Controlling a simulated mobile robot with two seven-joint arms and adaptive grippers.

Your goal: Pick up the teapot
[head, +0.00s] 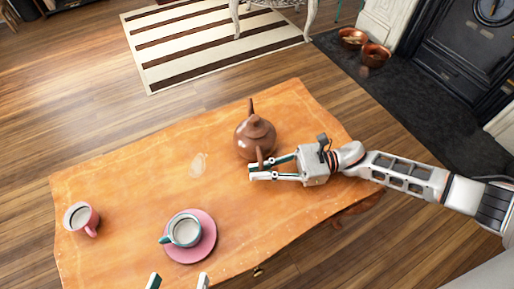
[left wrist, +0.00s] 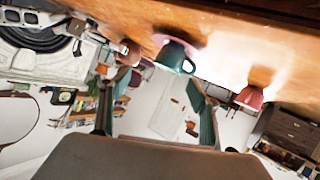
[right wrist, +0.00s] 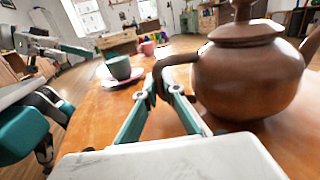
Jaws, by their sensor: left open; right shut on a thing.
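The brown round teapot (head: 255,137) with a lid and spout stands on the wooden table (head: 130,180), near its right end. My right gripper (head: 262,168) reaches in from the right and is shut on the teapot's handle. In the right wrist view the fingertips (right wrist: 160,84) close around the handle beside the teapot's body (right wrist: 247,78). The teapot looks upright; I see no clear gap under it. My left gripper (head: 178,281) is open and empty at the bottom edge of the head view. Its spread fingers also show in the left wrist view (left wrist: 152,105).
A teal cup (head: 186,230) sits on a pink saucer (head: 205,250) at the table's front. A pink cup (head: 82,218) stands at the left end. The table between cups and teapot is mostly clear. Two bowls (head: 353,38) sit on the dark hearth beyond.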

